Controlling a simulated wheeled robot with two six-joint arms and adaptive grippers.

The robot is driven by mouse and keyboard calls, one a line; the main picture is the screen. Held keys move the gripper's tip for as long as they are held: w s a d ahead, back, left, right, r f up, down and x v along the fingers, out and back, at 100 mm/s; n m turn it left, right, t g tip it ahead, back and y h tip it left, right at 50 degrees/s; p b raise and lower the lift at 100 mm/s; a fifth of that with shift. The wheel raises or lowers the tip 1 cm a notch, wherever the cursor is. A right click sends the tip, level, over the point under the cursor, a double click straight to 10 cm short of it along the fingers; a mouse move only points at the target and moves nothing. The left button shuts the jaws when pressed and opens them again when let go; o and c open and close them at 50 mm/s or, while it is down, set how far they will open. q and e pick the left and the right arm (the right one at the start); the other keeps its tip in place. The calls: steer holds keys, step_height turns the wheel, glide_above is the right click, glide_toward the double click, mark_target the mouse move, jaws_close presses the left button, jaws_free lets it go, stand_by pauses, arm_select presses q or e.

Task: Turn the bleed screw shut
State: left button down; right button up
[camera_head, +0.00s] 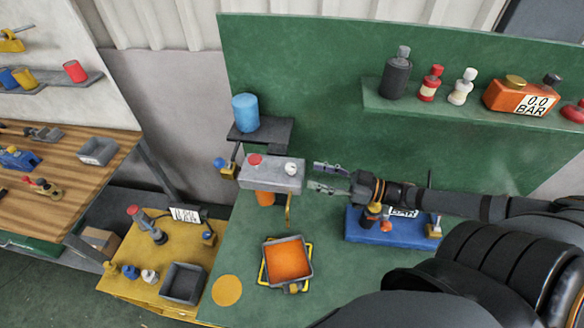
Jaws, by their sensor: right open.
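A grey block (272,175) stands raised above the green bench, left of centre. On its top are a red knob (255,160) at the left and a white round cap (291,169) at the right. I cannot tell which of these fittings is the bleed screw. A brass-coloured lever or tube (289,209) hangs below the block, beside an orange part (265,198). My right gripper (314,177) comes in from the right, open and empty, with its fingertips just right of the block near the white cap. My left gripper is not in view.
A grey tray with orange content (303,246) sits on the green bench below the block. A blue unit marked BAR (365,229) lies under my right forearm. A blue cylinder (245,112) stands on a dark shelf behind. Bottles line the green shelf (440,112).

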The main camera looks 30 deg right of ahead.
mark_target(296, 171)
steer(key=x, duration=0.1)
steer(key=b+x, duration=0.2)
steer(key=shift+w+a+f, duration=0.15)
steer(key=shift+w+f, duration=0.15)
steer(key=shift+w, duration=0.1)
steer(key=b+x, duration=0.4)
steer(key=shift+s+a, duration=0.1)
steer(key=shift+s, duration=0.05)
steer(key=shift+w+a+r+b, duration=0.15)
steer(key=shift+w+b, duration=0.15)
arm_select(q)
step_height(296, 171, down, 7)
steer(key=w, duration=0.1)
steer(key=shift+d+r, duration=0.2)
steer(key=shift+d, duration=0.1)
arm_select(e)
steer(key=shift+r, duration=0.1)
